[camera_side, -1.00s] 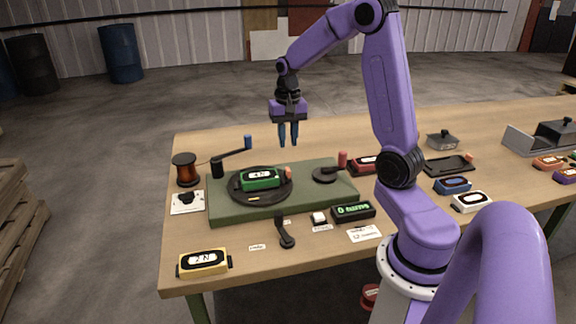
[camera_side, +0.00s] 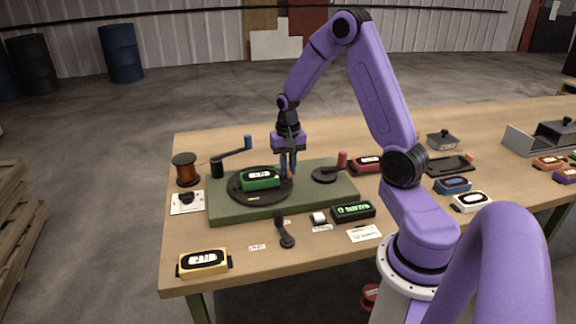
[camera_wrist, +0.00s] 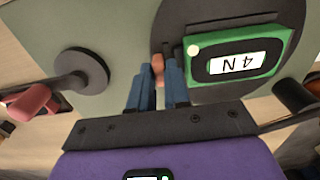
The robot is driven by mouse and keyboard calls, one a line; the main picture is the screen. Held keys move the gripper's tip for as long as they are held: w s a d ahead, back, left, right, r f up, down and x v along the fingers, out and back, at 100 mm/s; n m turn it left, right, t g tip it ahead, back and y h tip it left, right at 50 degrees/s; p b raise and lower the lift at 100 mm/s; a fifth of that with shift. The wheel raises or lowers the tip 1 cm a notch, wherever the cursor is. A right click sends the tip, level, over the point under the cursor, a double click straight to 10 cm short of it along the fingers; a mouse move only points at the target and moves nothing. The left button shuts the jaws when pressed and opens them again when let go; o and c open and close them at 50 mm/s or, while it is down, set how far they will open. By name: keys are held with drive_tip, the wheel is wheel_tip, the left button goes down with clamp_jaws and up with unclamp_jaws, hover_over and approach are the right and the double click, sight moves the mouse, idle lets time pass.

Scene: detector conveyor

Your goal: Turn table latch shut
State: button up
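The latch, a small salmon-coloured tab (camera_side: 289,174), stands at the right edge of the black round turn table (camera_side: 239,194). In the wrist view the tab (camera_wrist: 158,70) shows between my two blue fingertips. My gripper (camera_side: 288,176) points down at the tab, with a gap between its fingers; it also shows in the wrist view (camera_wrist: 160,75). Whether a finger touches the tab is unclear. A green meter box (camera_side: 260,180) sits on the turn table, its display reading 4N in the wrist view (camera_wrist: 237,64).
The green base (camera_side: 300,193) carries a crank with a red knob (camera_side: 342,159) close to my gripper's right. A counter (camera_side: 353,211) reads 0 turns. A black lever (camera_side: 285,236) and yellow meter (camera_side: 204,262) lie in front.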

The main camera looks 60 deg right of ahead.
clamp_jaws()
drive_tip(key=shift+n, duration=0.4)
drive_tip(key=n, duration=0.2)
drive_tip(key=shift+n, duration=0.4)
drive_tip(key=n, duration=0.6)
drive_tip(key=shift+d, duration=0.15)
drive_tip(key=n, duration=0.4)
drive_tip(key=shift+d+n, duration=0.1)
drive_tip(key=shift+n, duration=2)
drive_tip(key=shift+w, duration=0.1)
drive_tip(key=shift+o, duration=1.5)
unclamp_jaws()
